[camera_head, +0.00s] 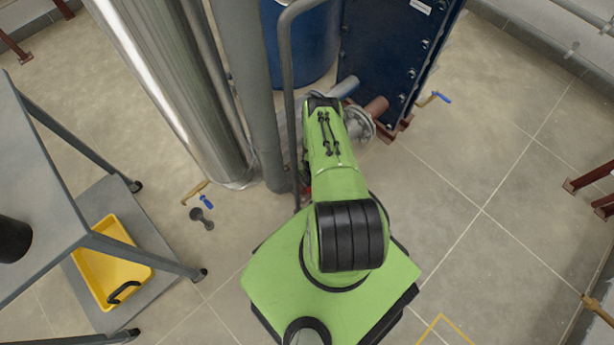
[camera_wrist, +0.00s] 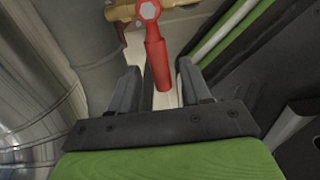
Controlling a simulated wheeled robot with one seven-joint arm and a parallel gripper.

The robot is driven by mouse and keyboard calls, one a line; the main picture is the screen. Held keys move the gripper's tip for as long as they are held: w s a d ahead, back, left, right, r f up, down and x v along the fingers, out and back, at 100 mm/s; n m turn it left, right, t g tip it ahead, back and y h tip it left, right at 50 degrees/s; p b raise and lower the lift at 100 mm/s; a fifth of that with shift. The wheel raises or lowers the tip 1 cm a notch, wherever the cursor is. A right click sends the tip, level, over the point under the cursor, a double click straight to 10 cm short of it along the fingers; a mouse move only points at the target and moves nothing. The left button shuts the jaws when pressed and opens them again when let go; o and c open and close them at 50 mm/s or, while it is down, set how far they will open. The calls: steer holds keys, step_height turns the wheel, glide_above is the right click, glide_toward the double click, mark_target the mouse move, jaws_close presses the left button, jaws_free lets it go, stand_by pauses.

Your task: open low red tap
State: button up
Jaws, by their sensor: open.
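The red tap (camera_wrist: 157,58) shows in the wrist view as a red lever with a hexagonal nut at its top, on a brass body (camera_wrist: 122,12). The lever points down the picture toward me. My gripper (camera_wrist: 154,88) is open, with one finger on each side of the lever's lower end. I cannot tell whether either finger touches it. In the head view my green arm hides most of the tap; only a small bit of red (camera_head: 306,186) shows beside the arm.
A shiny silver column (camera_head: 170,90) and grey pipes (camera_head: 252,90) stand close to the left of my arm. The dark blue plate exchanger (camera_head: 395,55) is beyond it. A blue-handled tap (camera_head: 440,97) is to the right. A trolley with a yellow tray (camera_head: 88,262) stands left.

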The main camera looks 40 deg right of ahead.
jaws_close()
